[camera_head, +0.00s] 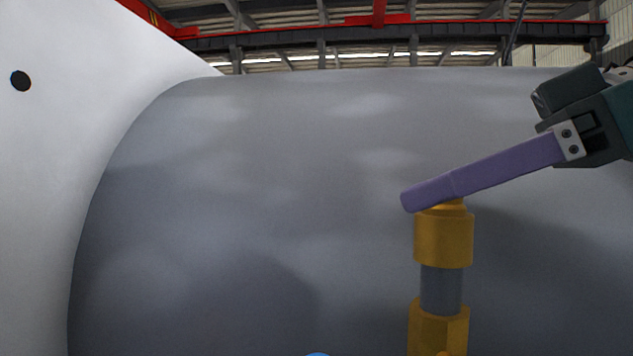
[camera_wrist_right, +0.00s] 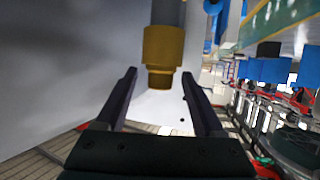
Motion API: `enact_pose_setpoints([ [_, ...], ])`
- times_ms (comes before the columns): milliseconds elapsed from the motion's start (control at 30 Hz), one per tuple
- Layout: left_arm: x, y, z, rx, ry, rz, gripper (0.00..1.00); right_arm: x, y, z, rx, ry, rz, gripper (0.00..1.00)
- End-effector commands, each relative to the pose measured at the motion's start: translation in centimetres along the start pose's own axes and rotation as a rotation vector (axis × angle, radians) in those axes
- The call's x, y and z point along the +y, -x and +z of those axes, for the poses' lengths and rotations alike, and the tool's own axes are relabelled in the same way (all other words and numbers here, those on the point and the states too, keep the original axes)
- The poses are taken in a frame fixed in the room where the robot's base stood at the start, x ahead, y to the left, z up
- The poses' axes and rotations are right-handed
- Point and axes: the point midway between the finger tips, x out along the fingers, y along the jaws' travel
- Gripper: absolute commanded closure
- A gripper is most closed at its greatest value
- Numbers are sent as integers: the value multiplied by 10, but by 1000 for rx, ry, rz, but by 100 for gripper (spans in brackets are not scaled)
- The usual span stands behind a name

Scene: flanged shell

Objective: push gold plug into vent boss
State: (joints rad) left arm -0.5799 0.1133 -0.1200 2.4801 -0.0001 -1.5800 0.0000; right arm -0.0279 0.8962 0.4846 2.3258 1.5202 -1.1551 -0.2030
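A gold plug (camera_head: 444,240) with a narrower top stands upright on a grey stem (camera_head: 441,289). Below the stem is a gold faceted fitting (camera_head: 438,326), cut off by the bottom edge; I cannot tell which part is the vent boss. My right gripper (camera_head: 406,201) comes in from the right, its purple finger crossing level with the plug's narrow top. In the right wrist view, its two fingers (camera_wrist_right: 158,75) are apart, with the gold plug (camera_wrist_right: 164,47) showing between and beyond their tips. Contact cannot be told. My left gripper is not in view.
A large grey cylindrical shell (camera_head: 250,180) fills the space behind the plug. A white flange (camera_head: 60,180) with a dark hole stands at the left. A small blue patch (camera_head: 318,354) shows at the bottom edge. Blue and red equipment (camera_wrist_right: 270,75) lies far off.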

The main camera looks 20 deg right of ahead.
Motion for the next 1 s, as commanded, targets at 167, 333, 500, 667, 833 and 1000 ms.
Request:
enact_pose_setpoints([
  [167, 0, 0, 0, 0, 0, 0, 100, 0, 0, 0, 0, 0, 0, 26],
  [333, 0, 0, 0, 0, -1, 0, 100, 0, 2, 0, -1, -1, 1, 26],
  [500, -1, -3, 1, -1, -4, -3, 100, 1, 18, 1, -1, -2, 2, 26],
  [667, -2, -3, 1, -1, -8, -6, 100, 1, 44, 0, 1, -2, 3, 26],
  [833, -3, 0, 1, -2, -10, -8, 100, 0, 73, -1, 1, -2, 2, 26],
  [1000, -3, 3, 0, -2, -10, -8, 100, 0, 93, -1, 1, -1, 1, 26],
])
